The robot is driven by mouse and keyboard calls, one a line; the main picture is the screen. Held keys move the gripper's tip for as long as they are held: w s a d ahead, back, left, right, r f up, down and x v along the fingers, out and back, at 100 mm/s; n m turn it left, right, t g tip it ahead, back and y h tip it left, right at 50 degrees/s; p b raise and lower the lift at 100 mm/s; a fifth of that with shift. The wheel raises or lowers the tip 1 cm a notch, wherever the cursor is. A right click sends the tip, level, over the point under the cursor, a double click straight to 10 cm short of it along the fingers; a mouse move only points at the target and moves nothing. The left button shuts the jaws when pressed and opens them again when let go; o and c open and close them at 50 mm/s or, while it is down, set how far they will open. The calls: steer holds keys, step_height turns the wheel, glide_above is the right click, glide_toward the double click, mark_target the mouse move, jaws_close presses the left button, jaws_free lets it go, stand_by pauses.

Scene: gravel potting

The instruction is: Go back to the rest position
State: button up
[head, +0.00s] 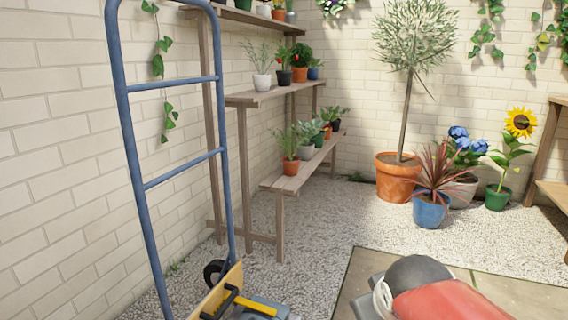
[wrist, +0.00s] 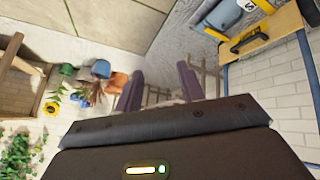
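My gripper (wrist: 160,84) shows in the wrist view with its two dark purple fingers apart. Nothing is seen held between them. Gravel and a wooden shelf stand show in the background past the fingers. In the head view the gripper itself does not show; a red and dark grey part of my arm is at the bottom right, above the paving. No separate object of the task is named.
A blue hand truck (head: 148,186) stands at left near the brick wall, with yellow and black items (head: 248,304) at its base. Tiered plant shelves (head: 262,97) line that wall. A potted tree (head: 397,180) and a sunflower pot (head: 497,198) stand behind. Gravel between is clear.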

steer(key=s+a+f+m+g+y+p, duration=0.1)
steer(key=s+m+g, duration=0.15)
steer(key=s, duration=0.85)
step_height(320, 180, up, 11)
steer(key=p, duration=1.1)
steer(key=shift+w+t, duration=0.35)
steer(key=shift+w, duration=0.1)
steer(key=shift+a+m, duration=0.1)
steer(key=shift+m, duration=0.15)
